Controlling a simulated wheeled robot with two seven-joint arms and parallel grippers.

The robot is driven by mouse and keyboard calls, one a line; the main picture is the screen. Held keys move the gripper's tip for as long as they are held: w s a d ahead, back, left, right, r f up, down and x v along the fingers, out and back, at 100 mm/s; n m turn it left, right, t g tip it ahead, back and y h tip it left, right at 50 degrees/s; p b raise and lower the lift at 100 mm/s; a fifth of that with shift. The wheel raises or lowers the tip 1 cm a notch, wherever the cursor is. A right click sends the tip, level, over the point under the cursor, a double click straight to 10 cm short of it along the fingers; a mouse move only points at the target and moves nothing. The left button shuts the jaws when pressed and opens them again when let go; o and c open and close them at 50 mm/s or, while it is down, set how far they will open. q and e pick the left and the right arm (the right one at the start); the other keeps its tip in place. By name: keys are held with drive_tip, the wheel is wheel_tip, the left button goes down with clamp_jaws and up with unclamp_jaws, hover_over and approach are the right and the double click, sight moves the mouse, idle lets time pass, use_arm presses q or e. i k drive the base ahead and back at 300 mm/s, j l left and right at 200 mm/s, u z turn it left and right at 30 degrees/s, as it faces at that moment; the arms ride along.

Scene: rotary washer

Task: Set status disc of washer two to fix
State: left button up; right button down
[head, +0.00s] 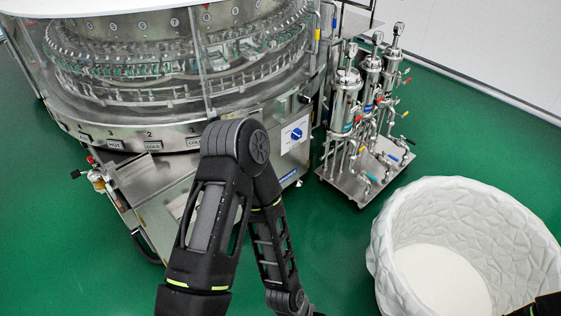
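The rotary washer (180,115) is a large round steel machine at the upper left, with numbered positions around its drum. On its front right a white panel (295,138) carries a small round blue disc (297,134) with light marks. The disc's lettering and setting are too small to read, and I cannot tell a washer number. One of my black arms rises from the bottom centre and bends in front of the washer, left of the panel.
A steel cart (350,180) with upright filter cylinders and coloured valve handles stands right of the washer. A large white textured tub (470,225) stands at the lower right. A valve with a red handle (91,160) sticks out at the left. Green floor (50,240) is clear at the lower left.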

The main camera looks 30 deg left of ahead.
sight(296, 134)
drive_tip(key=i+j+z, duration=0.1)
drive_tip(key=i+j, duration=0.15)
drive_tip(key=i+j+z, duration=0.15)
drive_tip(key=j, duration=0.25)
drive_tip(key=i+j+z, duration=0.1)
drive_tip(key=i+j, duration=0.2)
drive_tip(key=i+j+z, duration=0.1)
drive_tip(key=i+j, duration=0.15)
drive_tip(key=j, duration=0.15)
drive_tip(key=i+j+z, duration=0.15)
drive_tip(key=j, duration=0.25)
